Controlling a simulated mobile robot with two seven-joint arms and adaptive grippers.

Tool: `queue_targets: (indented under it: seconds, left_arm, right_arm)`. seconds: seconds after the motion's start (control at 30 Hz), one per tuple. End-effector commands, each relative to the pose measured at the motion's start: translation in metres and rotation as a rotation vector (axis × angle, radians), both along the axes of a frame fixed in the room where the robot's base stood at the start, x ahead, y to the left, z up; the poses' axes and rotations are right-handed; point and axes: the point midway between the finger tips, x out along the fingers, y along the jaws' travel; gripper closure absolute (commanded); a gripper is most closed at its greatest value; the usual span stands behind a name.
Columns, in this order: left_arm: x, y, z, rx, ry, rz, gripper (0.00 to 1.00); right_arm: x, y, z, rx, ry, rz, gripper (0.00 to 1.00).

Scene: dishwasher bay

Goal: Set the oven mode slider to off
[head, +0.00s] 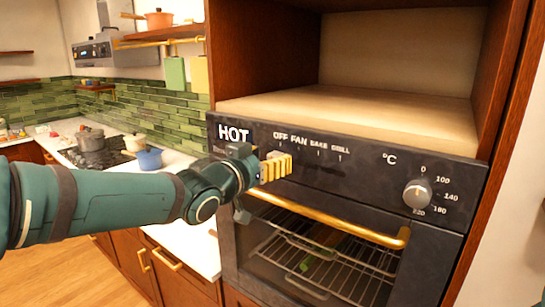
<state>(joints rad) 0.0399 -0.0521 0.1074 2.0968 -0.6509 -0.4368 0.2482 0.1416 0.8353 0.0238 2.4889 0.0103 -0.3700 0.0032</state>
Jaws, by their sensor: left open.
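The oven's dark control panel (355,172) has a mode scale (311,143) marked OFF, FAN, BAKE and GRILL from left to right, with short ticks below. My left arm reaches in from the left. My left gripper (276,168), with yellow ribbed finger pads, is open at the panel, just below the OFF end of the scale. A small pale grey piece shows at the top of the fingers; I cannot tell whether it is the slider knob or part of the gripper. The slider is otherwise hidden, so its setting and any contact are unclear. My right gripper is out of view.
A round temperature knob (417,193) sits at the panel's right. A gold door handle (335,220) runs just below the gripper, across the oven door with racks behind it. An empty wooden shelf (350,108) is above. A counter with pots (90,139) and a blue bowl (149,159) lies left.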

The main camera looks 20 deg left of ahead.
Motion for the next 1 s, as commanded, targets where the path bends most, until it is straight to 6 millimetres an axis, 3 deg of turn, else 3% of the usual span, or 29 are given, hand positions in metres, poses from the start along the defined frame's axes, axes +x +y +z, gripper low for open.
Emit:
queue_targets:
  seconds: [0.3, 0.5, 0.7, 1.0]
  left_arm:
    - [-0.059, 0.022, 0.001, 0.001, -0.004, 0.002, 0.38]
    - [-0.086, 0.031, 0.001, 0.000, -0.003, 0.001, 0.38]
    - [-0.097, 0.035, 0.000, -0.001, -0.001, 0.001, 0.38]
    - [-0.097, 0.036, 0.000, -0.001, -0.001, 0.001, 0.38]
  right_arm:
    - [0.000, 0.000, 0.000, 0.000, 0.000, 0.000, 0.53]
    - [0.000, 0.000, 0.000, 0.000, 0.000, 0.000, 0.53]
    - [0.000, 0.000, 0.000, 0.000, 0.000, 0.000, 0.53]
    - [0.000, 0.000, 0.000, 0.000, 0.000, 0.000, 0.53]
